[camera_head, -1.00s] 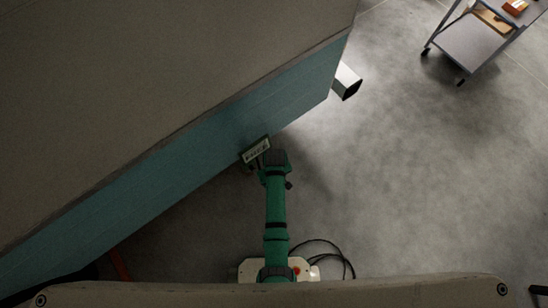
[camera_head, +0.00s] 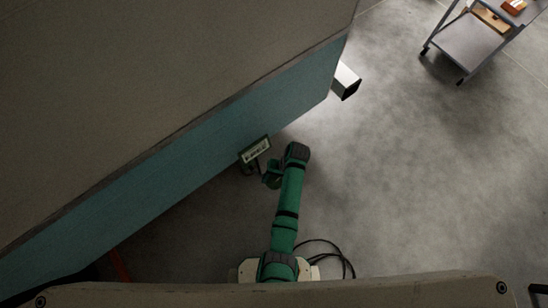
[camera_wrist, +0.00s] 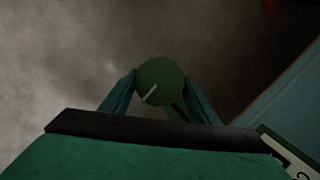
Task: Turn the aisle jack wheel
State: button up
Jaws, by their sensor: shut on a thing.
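The jack wheel shows in the wrist view as a small dark green disc (camera_wrist: 160,88) with a pale line marked on its face. My gripper (camera_wrist: 160,75) has one green finger on each side of the disc and is shut on it. In the head view my gripper (camera_head: 268,178) is beside the camper's blue side, just below a small dark-framed sign (camera_head: 256,150). The wheel cannot be made out there. The sign's corner also shows at the lower right of the wrist view (camera_wrist: 288,150).
The camper's blue wall (camera_head: 200,135) runs diagonally along the left. A grey trolley (camera_head: 470,45) stands at the upper right. Black cables lie by my base. The floor to the right is clear.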

jog(key=shift+w+d+m, duration=0.15)
jog(key=shift+d+m, duration=0.15)
jog(key=shift+w, duration=0.1)
jog(key=shift+d, duration=0.1)
jog(key=o, duration=0.8)
jog(key=shift+o, duration=1)
jog(key=shift+a, duration=0.25)
jog(key=s+v, duration=0.1)
jog(key=v, duration=0.9)
jog(key=shift+w+d+r, duration=0.25)
jog(key=shift+w+r, duration=0.05)
jog(key=shift+r, duration=0.05)
